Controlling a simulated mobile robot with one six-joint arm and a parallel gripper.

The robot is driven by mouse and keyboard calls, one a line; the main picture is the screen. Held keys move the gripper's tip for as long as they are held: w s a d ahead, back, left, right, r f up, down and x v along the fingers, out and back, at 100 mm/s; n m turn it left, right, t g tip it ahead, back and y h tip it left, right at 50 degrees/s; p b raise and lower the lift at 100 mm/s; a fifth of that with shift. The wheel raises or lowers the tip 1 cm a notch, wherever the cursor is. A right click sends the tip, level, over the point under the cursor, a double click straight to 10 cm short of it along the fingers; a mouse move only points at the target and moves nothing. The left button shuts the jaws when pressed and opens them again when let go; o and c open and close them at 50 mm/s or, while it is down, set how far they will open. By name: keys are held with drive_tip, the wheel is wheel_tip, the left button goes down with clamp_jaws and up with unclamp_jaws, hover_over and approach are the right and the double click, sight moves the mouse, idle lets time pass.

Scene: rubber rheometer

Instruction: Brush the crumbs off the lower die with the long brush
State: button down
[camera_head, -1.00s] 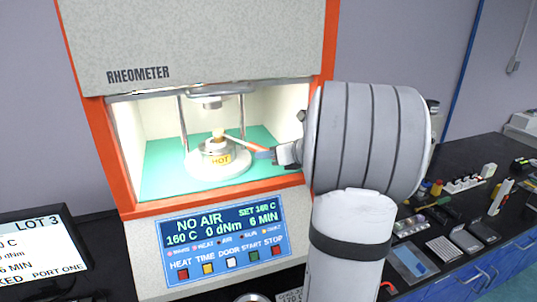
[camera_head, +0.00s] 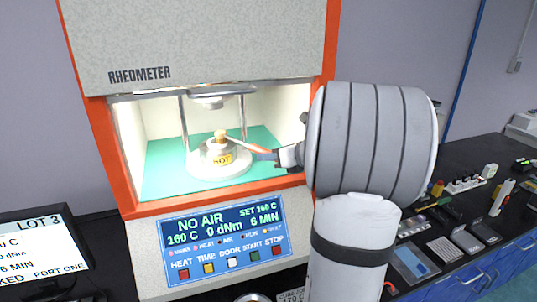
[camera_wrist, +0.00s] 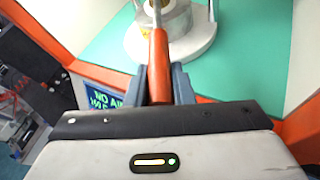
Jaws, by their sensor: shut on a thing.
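My gripper (camera_head: 285,157) is shut on the orange handle of the long brush (camera_head: 262,150), just inside the open chamber of the rheometer. The wrist view shows the handle (camera_wrist: 158,65) between the two grey fingers (camera_wrist: 159,85), pointing away from me. The brush's thin shaft reaches left to its tan head (camera_head: 220,134), which is over the top of the lower die (camera_head: 214,148). I cannot tell whether the bristles touch the die. The die carries a yellow HOT label and stands on a round white base (camera_head: 205,170). Crumbs are too small to make out.
The upper die (camera_head: 208,101) hangs above the lower die between thin posts. The orange frame (camera_head: 108,150) borders the chamber, with a teal floor (camera_head: 160,180) inside. The panel display (camera_head: 222,221) reads NO AIR. Several small items lie on the dark bench at right.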

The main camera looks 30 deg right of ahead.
drive_tip(key=shift+r+p, duration=0.85)
drive_tip(key=shift+r, duration=0.2)
drive_tip(key=s+a, duration=0.2)
drive_tip(key=s, duration=0.7)
drive_tip(key=s+a, duration=0.3)
drive_tip(key=s, duration=0.7)
drive_tip(key=shift+s, duration=0.15)
drive_tip(key=shift+a, duration=0.1)
